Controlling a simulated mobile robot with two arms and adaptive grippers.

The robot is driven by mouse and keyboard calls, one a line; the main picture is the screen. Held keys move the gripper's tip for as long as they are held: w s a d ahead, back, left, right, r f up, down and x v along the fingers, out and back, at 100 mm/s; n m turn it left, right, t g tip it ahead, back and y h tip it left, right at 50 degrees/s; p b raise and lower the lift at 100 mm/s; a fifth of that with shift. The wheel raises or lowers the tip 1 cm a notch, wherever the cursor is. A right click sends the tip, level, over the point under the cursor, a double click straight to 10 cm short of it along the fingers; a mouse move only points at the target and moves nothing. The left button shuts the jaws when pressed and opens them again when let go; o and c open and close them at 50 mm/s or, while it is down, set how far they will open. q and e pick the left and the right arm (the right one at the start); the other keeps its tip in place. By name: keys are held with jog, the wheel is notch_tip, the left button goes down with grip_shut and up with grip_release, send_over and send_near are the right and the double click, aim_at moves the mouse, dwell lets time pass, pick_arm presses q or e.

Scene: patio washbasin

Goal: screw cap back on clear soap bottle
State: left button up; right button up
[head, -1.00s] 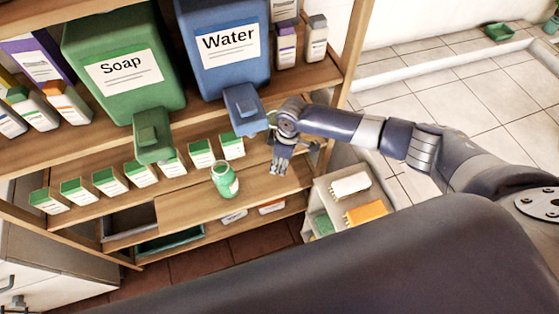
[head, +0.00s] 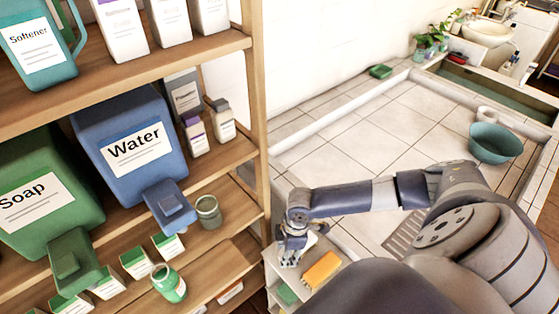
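A clear bottle with green content and a white label (head: 170,284) stands upright on the lower shelf, and its top looks open. A second, grey-green jar (head: 208,211) stands on the shelf above it, beside the Water tank's spout. I cannot make out a cap. My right gripper (head: 290,256) points down above the small white rack, to the right of both containers and apart from them. It covers most of a white item (head: 310,239) there. Whether its fingers are open or holding anything is unclear. My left gripper is not in view.
The blue Water tank (head: 135,145) and green Soap tank (head: 45,195) fill the middle shelf. An orange brush (head: 320,269) lies on the white rack (head: 268,262). A shelf post (head: 257,110) stands left of my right arm. Tiled floor (head: 370,140) lies open beyond.

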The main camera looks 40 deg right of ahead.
dwell(0.3)
jog(key=shift+w+a+r, duration=0.1)
jog(key=shift+w+a, duration=0.15)
jog(key=shift+w, duration=0.05)
jog(key=w+a+r+m+b, duration=0.3)
jog(key=a+r+m+b, duration=0.15)
jog(key=r+b, duration=0.2)
jog(key=w+a+r+m+b, duration=0.3)
jog(key=a+r+m+b, duration=0.15)
jog(key=a+r, duration=0.2)
pick_arm(q)
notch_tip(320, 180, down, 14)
jog(key=b, duration=0.3)
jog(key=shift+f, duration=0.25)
pick_arm(e)
notch_tip(320, 180, up, 6)
jog(key=s+m+h, duration=0.1)
jog(key=s+m, duration=0.1)
jog(key=s, duration=0.1)
jog(key=shift+d+r+m+t, duration=0.15)
jog(key=shift+d+m+t, duration=0.15)
jog(key=shift+d, duration=0.15)
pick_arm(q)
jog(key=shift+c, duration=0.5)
